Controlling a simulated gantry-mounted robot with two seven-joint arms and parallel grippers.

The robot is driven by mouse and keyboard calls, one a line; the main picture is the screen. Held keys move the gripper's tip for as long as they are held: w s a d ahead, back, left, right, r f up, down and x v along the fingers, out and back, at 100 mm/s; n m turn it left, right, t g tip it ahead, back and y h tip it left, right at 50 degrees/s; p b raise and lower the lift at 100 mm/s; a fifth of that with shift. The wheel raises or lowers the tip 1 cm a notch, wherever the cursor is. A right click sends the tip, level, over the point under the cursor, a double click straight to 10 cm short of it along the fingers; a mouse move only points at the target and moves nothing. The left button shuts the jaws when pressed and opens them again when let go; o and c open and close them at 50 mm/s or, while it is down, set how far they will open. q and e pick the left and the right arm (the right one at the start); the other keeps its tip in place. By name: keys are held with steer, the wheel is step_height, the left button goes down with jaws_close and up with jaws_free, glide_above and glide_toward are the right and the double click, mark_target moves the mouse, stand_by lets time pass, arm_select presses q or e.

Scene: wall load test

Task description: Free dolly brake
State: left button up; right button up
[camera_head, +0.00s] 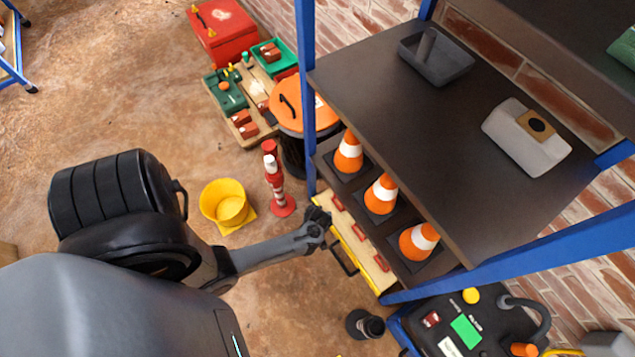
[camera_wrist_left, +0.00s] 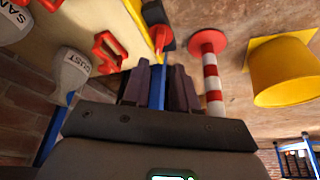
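My left gripper (camera_head: 318,222) reaches in from the left, at the left end of a low wooden board with a yellow edge (camera_head: 377,286) and a row of red handles. In the left wrist view its two dark fingers (camera_wrist_left: 159,88) stand apart, with a blue post (camera_wrist_left: 158,95) showing in the gap. I cannot tell whether they touch it. A red handle (camera_wrist_left: 108,52) lies beyond the fingertips to the left. No part is clearly recognisable as the dolly or its brake. My right gripper is not in view.
A black shelf (camera_head: 400,110) on blue posts fills the right, with traffic cones (camera_head: 382,194) below. A yellow bucket (camera_head: 224,203) and a red-and-white post (camera_head: 273,181) stand on the floor. An orange-lidded bin (camera_head: 291,104) is behind.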

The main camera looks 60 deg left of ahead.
arm_select(q)
steer(key=b+x, duration=0.8)
steer(key=x, duration=0.3)
steer(key=shift+f, duration=0.4)
jaws_close()
